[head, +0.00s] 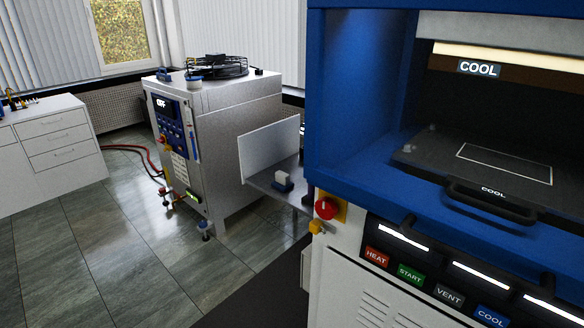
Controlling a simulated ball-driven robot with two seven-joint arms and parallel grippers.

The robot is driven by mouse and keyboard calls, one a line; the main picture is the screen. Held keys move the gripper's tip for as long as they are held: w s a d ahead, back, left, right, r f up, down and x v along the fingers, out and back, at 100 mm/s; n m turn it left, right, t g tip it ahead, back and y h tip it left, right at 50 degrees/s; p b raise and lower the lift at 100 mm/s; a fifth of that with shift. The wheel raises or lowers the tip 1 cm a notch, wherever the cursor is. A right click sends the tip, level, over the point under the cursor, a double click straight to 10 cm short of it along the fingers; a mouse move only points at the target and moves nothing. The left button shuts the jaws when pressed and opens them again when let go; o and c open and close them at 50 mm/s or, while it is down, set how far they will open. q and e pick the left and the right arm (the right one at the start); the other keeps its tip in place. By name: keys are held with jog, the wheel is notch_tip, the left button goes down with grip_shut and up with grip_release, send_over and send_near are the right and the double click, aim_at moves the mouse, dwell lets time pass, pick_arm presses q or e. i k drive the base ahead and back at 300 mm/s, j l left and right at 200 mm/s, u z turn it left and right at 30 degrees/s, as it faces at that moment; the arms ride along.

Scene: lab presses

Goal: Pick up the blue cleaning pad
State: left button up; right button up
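A small blue block with a pale upper part (282,186) lies on a grey side shelf (261,182), left of the blue press. It looks like the blue cleaning pad, but it is small in the head view and its details are hard to tell. Neither of my grippers is in view, and nothing is seen touching the pad.
The blue press (352,100) fills the right side, with a black handled tray (490,199) and a red knob (326,207). A white panel (268,150) stands behind the shelf. A grey machine (228,130) and white drawers (60,150) stand left.

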aim_at(282, 182)
jog(key=j+z, duration=0.1)
jog(key=z, duration=0.35)
jog(key=i+j+z, duration=0.1)
jog(key=z, duration=0.35)
jog(key=j+z, duration=0.25)
jog(key=z, duration=0.15)
jog(key=j+z, duration=0.3)
jog(key=j, duration=0.45)
jog(key=k+j+z, duration=0.1)
jog(key=j+z, duration=0.2)
jog(key=j, duration=0.45)
